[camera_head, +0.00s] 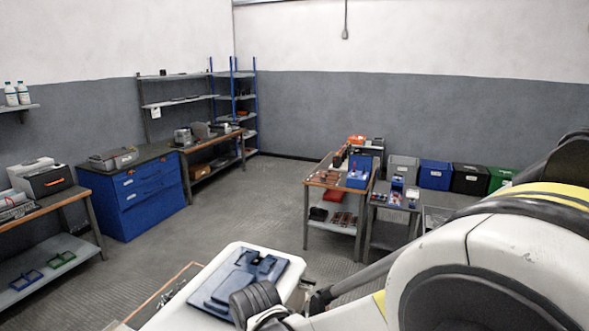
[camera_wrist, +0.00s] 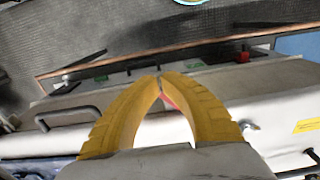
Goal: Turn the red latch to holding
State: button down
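My gripper (camera_wrist: 160,82) shows in the wrist view as two yellow fingers curving inward, with their tips together. A pinkish-red sliver shows just below the tips; I cannot tell whether it is part of the fingers or a thing behind them. A small red piece (camera_wrist: 243,55), perhaps the red latch, stands up to the right of and beyond the fingertips, apart from them. Its setting cannot be read. In the head view my arm fills the lower right, and I cannot make out the gripper or the latch.
In the head view a blue cabinet (camera_head: 140,195) and workbenches line the walls, with open floor (camera_head: 235,205) between.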

jog(key=shift+a, duration=0.2)
jog(key=shift+s+b, duration=0.45)
jog(key=shift+b, duration=0.1)
jog(key=shift+s+a+b, duration=0.2)
jog(key=shift+s+b, duration=0.1)
jog(key=shift+s+a+r, duration=0.1)
jog(key=shift+s+a, duration=0.05)
dwell(0.5)
jog(key=shift+s+d, duration=0.2)
notch_tip(320, 180, up, 6)
jog(key=p, duration=0.4)
